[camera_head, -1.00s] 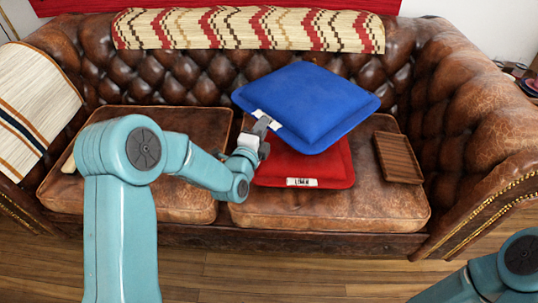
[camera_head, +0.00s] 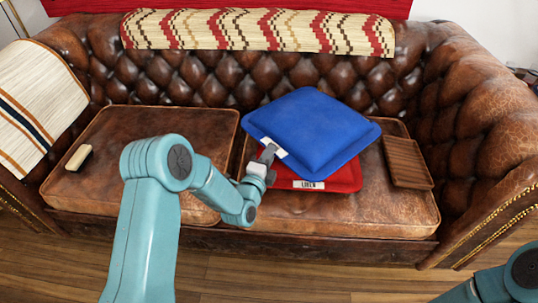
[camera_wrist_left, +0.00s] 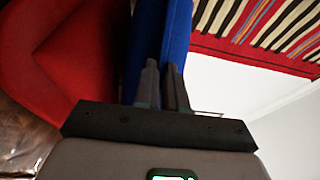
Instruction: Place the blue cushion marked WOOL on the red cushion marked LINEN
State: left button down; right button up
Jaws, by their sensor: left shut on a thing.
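The blue cushion (camera_head: 320,130) is over the red cushion (camera_head: 345,182) on the right seat of the sofa. The red cushion's LINEN label shows at its front edge, and most of its top is hidden. My left gripper (camera_head: 268,153) is shut on the blue cushion's near left edge, by its white label, whose word I cannot read. In the left wrist view the gripper (camera_wrist_left: 165,75) pinches the blue cushion (camera_wrist_left: 160,40), with the red cushion (camera_wrist_left: 60,60) beside it. I cannot tell whether the cushions touch. My right gripper is out of view.
A brown slatted tray (camera_head: 407,162) lies right of the cushions. A small cream block (camera_head: 78,158) lies on the left seat (camera_head: 130,150), which is otherwise clear. A striped cloth (camera_head: 35,105) covers the left armrest, and a patterned runner (camera_head: 255,30) lies along the backrest.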

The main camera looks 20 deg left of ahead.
pick_arm(q)
jog(key=c, duration=1.6)
grip_release()
jog(key=shift+f, duration=0.15)
jog(key=o, duration=0.4)
